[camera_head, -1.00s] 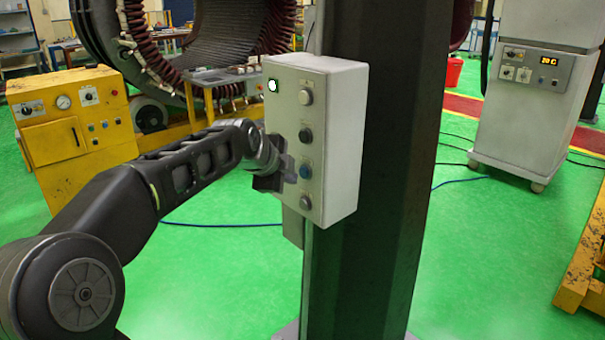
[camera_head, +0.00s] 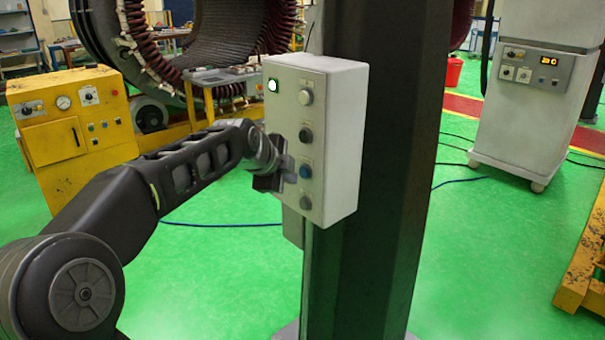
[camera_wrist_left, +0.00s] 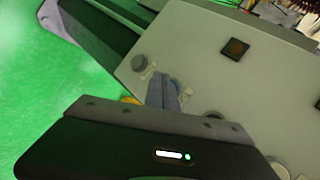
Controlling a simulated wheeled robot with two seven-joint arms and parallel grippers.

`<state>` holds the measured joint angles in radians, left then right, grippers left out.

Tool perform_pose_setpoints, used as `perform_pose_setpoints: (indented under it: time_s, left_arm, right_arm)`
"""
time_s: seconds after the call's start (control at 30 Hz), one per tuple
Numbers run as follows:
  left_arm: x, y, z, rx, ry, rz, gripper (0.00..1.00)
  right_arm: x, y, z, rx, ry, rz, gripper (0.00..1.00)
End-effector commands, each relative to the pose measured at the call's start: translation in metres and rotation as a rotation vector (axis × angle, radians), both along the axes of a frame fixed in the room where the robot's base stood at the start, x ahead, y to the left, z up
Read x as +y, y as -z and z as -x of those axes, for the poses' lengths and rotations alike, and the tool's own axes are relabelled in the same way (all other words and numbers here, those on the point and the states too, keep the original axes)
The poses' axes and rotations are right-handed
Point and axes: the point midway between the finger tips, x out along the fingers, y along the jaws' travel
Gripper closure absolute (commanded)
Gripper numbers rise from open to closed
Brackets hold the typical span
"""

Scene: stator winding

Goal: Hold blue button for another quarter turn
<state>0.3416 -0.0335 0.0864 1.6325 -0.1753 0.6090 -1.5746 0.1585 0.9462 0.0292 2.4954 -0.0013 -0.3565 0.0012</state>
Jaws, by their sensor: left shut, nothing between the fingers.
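The blue button (camera_head: 306,171) is on the front of the grey control box (camera_head: 339,150), third down in its column of controls. My left gripper (camera_head: 290,174) is shut and empty, with its fingertips at the box face just beside the blue button. In the left wrist view the closed fingers (camera_wrist_left: 162,93) reach the panel and partly cover the blue button (camera_wrist_left: 175,85). I cannot tell whether the button is pressed in. A lit lamp (camera_head: 272,85) glows white-green at the box's upper left. The large stator ring (camera_head: 137,25) with its red-brown windings stands behind. My right gripper is not in view.
The box is mounted on a dark column (camera_head: 390,170). A yellow cabinet (camera_head: 70,125) stands at left. A white machine (camera_head: 530,110) with a small lit display stands at right. Cables lie on the open green floor (camera_head: 210,280).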

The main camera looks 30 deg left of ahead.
Motion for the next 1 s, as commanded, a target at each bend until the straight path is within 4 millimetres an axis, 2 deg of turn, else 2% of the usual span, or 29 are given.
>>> perform_pose_setpoints:
  time_s: [1.0]
  left_arm:
    - [-0.0029,-0.0004,-0.0094,0.0,0.0,0.0,1.0]
  right_arm:
    - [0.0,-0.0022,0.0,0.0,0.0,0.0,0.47]
